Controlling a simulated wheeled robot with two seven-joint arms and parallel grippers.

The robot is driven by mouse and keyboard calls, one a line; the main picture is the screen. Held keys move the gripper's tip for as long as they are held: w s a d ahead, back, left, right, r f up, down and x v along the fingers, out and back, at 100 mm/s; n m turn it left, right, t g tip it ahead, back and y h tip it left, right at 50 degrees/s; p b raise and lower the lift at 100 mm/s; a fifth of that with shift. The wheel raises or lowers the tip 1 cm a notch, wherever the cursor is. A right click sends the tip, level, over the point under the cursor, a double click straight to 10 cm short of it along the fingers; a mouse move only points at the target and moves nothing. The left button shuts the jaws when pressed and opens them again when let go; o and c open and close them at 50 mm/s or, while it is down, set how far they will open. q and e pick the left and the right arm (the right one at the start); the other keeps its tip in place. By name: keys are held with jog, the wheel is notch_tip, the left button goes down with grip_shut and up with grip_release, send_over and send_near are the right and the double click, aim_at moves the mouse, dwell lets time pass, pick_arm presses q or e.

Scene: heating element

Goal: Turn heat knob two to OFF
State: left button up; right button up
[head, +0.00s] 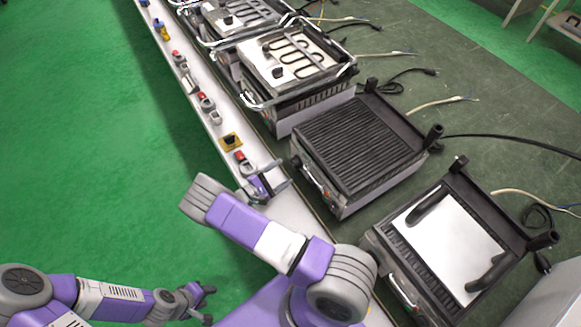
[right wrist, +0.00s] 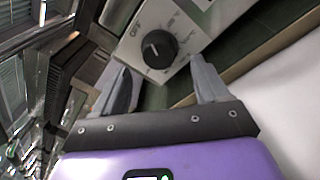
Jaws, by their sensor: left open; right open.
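A round black knob (right wrist: 158,48) sits on a pale panel (right wrist: 188,18) in the right wrist view. The word OFF is printed on the panel at the knob's upper left, and other small marks run around its upper right. I cannot tell clearly where the knob points. My right gripper (right wrist: 163,82) is open, its fingers apart on either side below the knob, with nothing between them. In the head view my right gripper (head: 266,184) is at the bench's front edge, left of the ribbed grill. My left gripper (head: 201,303) is open and empty over the green floor, low in the head view.
A ribbed grill (head: 350,140) and a flat-plate grill (head: 450,245) stand on the dark bench (head: 450,80). Units with heating coils (head: 296,57) stand farther back. Red and yellow switches (head: 231,140) line the pale front ledge. Loose cables lie behind the grills. The floor at left is clear.

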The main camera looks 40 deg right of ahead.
aim_at(293, 166)
jog(key=shift+d, duration=2.35)
jog(key=c, duration=1)
jog(key=shift+c, duration=0.2)
jog(key=shift+n, duration=0.3)
jog(key=shift+n+y, duration=0.3)
jog(key=shift+n, duration=2.2)
jog(key=o, duration=1)
